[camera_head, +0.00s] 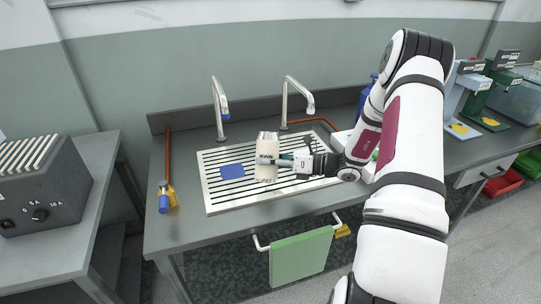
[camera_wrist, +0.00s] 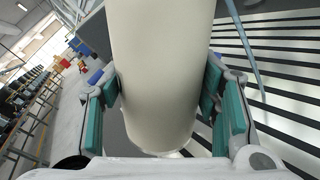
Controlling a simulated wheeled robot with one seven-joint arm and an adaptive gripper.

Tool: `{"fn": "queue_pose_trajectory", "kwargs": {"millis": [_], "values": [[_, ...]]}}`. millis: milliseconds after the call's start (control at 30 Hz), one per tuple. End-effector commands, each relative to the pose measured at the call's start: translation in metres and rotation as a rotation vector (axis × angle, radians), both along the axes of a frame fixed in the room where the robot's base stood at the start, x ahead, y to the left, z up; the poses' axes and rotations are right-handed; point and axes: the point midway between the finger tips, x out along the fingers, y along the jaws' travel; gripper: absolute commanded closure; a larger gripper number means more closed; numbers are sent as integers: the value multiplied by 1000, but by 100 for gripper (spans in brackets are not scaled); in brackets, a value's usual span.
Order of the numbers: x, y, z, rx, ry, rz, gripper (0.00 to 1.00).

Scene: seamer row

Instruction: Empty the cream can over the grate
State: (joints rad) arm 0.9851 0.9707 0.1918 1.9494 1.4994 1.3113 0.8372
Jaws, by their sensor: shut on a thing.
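The cream can (camera_head: 267,148) stands roughly upright over the slatted grate (camera_head: 220,191) in the head view. My gripper (camera_head: 284,161) comes from the right and is shut on the can. In the wrist view, the can (camera_wrist: 163,75) fills the middle between the green finger pads of my gripper (camera_wrist: 160,105). The grate's dark slots (camera_wrist: 280,75) show to its right there. I cannot tell whether the can touches the grate or hangs just above it. Its opening and contents are not clearly visible.
A green towel (camera_head: 300,257) hangs in front. Coloured machines (camera_head: 485,95) stand at far right.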

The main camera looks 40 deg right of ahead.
Motion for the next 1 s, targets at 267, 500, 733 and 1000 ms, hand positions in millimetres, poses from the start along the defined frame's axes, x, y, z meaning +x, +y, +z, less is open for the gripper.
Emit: {"fn": "queue_pose_trajectory", "kwargs": {"millis": [267,500,733,1000], "values": [[1,-1,0,19,21,1,93],[2,-1,0,36,41,0,93],[1,-1,-1,53,60,1,93],[1,0,-2,71,83,1,93]]}}
